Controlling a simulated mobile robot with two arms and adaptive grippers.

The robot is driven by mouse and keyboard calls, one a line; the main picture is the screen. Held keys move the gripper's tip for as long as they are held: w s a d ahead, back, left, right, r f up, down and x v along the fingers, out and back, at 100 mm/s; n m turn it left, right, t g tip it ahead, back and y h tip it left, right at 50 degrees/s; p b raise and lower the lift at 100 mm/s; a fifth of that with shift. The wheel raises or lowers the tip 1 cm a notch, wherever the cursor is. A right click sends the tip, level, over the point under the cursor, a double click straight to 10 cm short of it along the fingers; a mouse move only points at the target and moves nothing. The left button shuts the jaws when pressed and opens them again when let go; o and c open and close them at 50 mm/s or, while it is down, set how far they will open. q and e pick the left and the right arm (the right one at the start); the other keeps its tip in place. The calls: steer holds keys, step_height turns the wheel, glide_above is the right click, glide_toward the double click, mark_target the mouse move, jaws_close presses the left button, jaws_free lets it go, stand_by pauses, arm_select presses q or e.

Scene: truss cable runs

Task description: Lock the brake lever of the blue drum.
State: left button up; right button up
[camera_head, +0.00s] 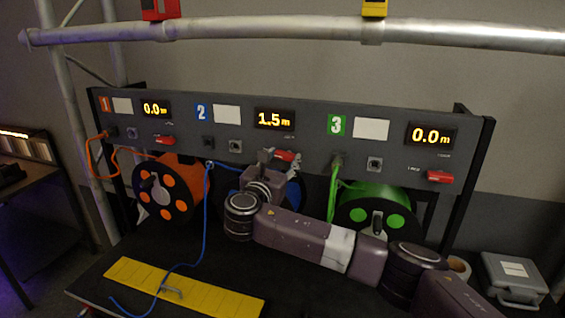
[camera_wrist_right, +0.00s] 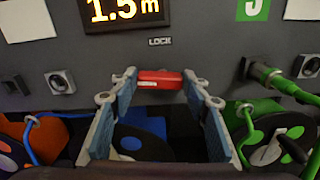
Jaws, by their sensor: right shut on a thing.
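The blue drum (camera_head: 294,190) hangs below section 2 of the grey panel, mostly hidden by my right arm. Its red brake lever (camera_head: 286,155) is on the panel under the 1.5 m display. In the right wrist view the red lever (camera_wrist_right: 160,79) lies across between the fingertips, below the LOCK label (camera_wrist_right: 160,41). My right gripper (camera_head: 268,155) is shut on this lever, one finger at each end of it in the wrist view. The drum's blue side (camera_wrist_right: 143,125) shows between the fingers. My left gripper is not in view.
The orange drum (camera_head: 170,187) and green drum (camera_head: 375,208) hang on either side. Their red levers (camera_head: 163,141) (camera_head: 440,176) are on the same panel. A blue cable (camera_head: 205,215) hangs down to the yellow strip (camera_head: 185,287). A grey case (camera_head: 514,277) stands right.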

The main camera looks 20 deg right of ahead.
steer(key=m+b, duration=0.2)
steer(key=m, duration=0.1)
steer(key=m+b, duration=0.1)
steer(key=shift+f, duration=0.25)
steer(key=m+b, duration=0.4)
steer(key=m, duration=0.1)
steer(key=shift+s+d, duration=0.1)
steer(key=m+b, duration=0.3)
steer(key=m, duration=0.1)
steer(key=shift+d+b, duration=0.1)
steer(key=shift+b, duration=0.25)
steer(key=shift+s+m+b, duration=0.1)
steer(key=shift+m+b, duration=0.9)
steer(key=shift+m, duration=0.7)
steer(key=shift+d, duration=0.1)
steer(key=o, duration=0.9)
steer(key=shift+o, duration=1.3)
steer(key=shift+r, duration=0.2)
